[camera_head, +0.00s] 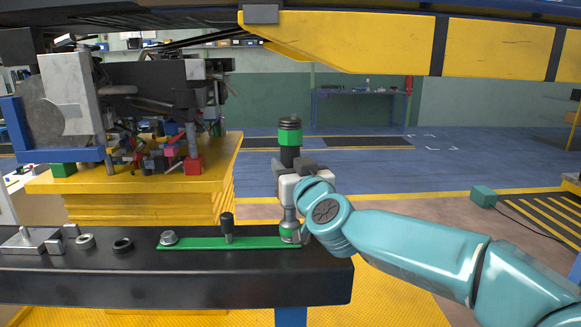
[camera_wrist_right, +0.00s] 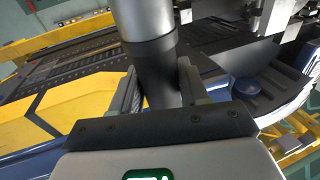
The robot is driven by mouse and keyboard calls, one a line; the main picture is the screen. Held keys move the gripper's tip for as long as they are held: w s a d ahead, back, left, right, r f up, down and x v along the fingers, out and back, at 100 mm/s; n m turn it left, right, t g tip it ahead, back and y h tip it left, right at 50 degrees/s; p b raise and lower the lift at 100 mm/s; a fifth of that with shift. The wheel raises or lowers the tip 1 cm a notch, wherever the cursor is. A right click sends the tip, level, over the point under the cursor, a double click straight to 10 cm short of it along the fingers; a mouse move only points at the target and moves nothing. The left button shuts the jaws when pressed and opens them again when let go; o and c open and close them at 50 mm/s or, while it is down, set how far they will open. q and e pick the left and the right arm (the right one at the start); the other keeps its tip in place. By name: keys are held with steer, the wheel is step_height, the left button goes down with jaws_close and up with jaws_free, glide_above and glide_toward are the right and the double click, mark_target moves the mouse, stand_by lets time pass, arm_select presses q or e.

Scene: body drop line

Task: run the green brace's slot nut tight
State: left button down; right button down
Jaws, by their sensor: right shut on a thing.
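The green brace (camera_head: 205,243) is a flat bar lying along the front of the black beam. A silver nut (camera_head: 168,238) sits at its left end, and a black knobbed pin (camera_head: 227,228) stands near its middle. My right gripper (camera_head: 291,166) is above the brace's right end, shut on an upright dark tool with a green band (camera_head: 290,135). The tool's silver lower end (camera_head: 290,222) is at the brace's right end; what is under it is hidden. In the right wrist view the dark tool body (camera_wrist_right: 152,55) stands between both fingers. My left gripper is out of view.
A silver ring (camera_head: 86,241), a dark ring (camera_head: 122,245) and a metal fixture (camera_head: 28,243) lie on the beam (camera_head: 180,285) at left. A yellow stand (camera_head: 150,200) with machinery is behind. A yellow overhead beam (camera_head: 400,42) spans the top right.

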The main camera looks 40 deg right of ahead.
stand_by(0.9)
steer(key=shift+a+f, duration=0.1)
steer(key=shift+f, duration=0.6)
stand_by(2.7)
stand_by(0.4)
